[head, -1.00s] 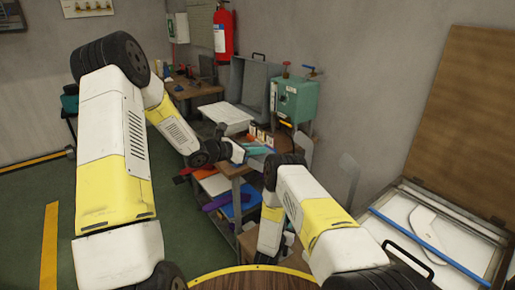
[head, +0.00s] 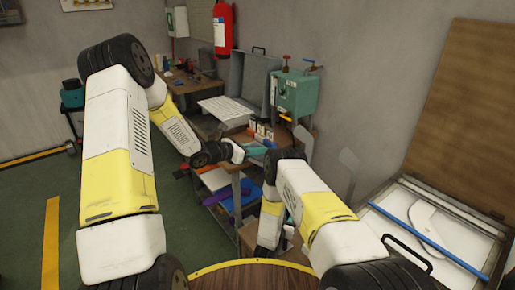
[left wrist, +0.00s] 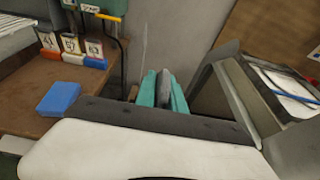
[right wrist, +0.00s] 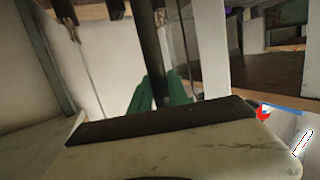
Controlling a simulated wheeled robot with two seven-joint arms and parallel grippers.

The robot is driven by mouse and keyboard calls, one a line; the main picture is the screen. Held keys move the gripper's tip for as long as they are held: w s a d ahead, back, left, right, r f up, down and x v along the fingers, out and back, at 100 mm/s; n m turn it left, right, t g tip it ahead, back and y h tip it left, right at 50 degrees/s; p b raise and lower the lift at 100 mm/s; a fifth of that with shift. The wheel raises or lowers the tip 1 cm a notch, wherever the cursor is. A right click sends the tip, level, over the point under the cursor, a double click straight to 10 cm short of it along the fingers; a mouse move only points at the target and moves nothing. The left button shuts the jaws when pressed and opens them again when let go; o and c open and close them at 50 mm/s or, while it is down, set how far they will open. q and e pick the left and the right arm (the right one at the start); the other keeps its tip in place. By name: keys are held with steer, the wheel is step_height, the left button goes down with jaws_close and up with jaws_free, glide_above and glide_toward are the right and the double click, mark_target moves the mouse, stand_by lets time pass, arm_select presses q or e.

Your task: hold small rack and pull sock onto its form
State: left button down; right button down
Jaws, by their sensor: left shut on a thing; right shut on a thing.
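My left gripper (head: 258,150) reaches over the far bench in the head view. In the left wrist view its teal fingers (left wrist: 163,88) are shut on a thin dark grey piece (left wrist: 165,80); I cannot tell whether this is sock or form. My right gripper is hidden behind its own arm in the head view. In the right wrist view its teal fingers (right wrist: 161,96) are shut on a dark upright post (right wrist: 151,50), which looks like part of the small rack. Flat grey leg-shaped boards (head: 348,163) stand right of my grippers. I cannot make out the sock clearly.
A wooden bench (left wrist: 25,85) holds a blue block (left wrist: 58,98) and small labelled boxes (left wrist: 73,48). A teal machine (head: 294,95) stands behind. At right lies an open white press (head: 452,235) with a blue bar.

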arm_select(q)
steer(key=shift+f, duration=1)
steer(key=c, duration=1.3)
jaws_free()
steer(key=shift+c, duration=0.2)
steer(key=v, duration=1.2)
arm_select(e)
steer(key=c, duration=1.2)
jaws_free()
steer(key=shift+o, duration=0.2)
